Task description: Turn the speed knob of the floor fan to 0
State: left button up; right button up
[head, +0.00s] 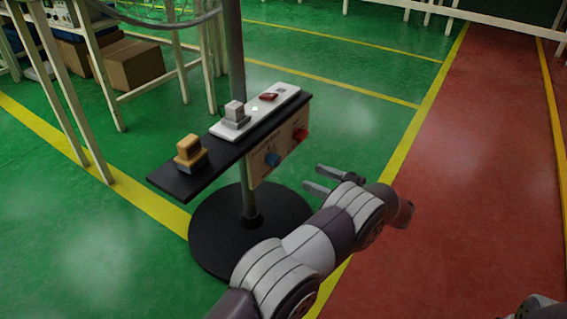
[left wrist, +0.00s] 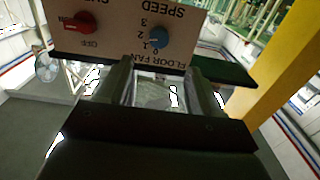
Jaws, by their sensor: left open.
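The floor fan's control panel (head: 280,150) is a tan plate under a black shelf on the fan's pole. Its blue speed knob (head: 272,159) sits on the lower left of the panel. In the left wrist view the blue knob (left wrist: 159,37) appears upside down beside the marks 0 to 3 and the word SPEED; I cannot tell which mark it points at. My left gripper (head: 312,176) is open and empty, in front of the panel and to the right of the knob, apart from it. Its fingers (left wrist: 163,88) also show in the wrist view. My right gripper is not in view.
A red knob (head: 300,134) marked OFF sits beside the blue one. The black shelf (head: 174,182) carries a yellow block-shaped part (head: 190,151) and a white strip (head: 262,108) with a grey switch. The round black fan base (head: 215,235) stands on the green floor.

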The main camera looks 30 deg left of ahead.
aim_at(278, 162)
pick_arm(q)
jog(key=a+b, duration=0.2)
jog(key=a, duration=0.1)
jog(key=a+b, duration=0.2)
jog(key=a, duration=0.2)
jog(key=w+a+b, duration=0.1)
jog(key=a+b, duration=0.1)
jog(key=a, duration=0.2)
jog(key=shift+f, duration=0.35)
jog(key=shift+a+r, duration=0.25)
jog(key=shift+a, duration=0.2)
jog(key=c, duration=1.1)
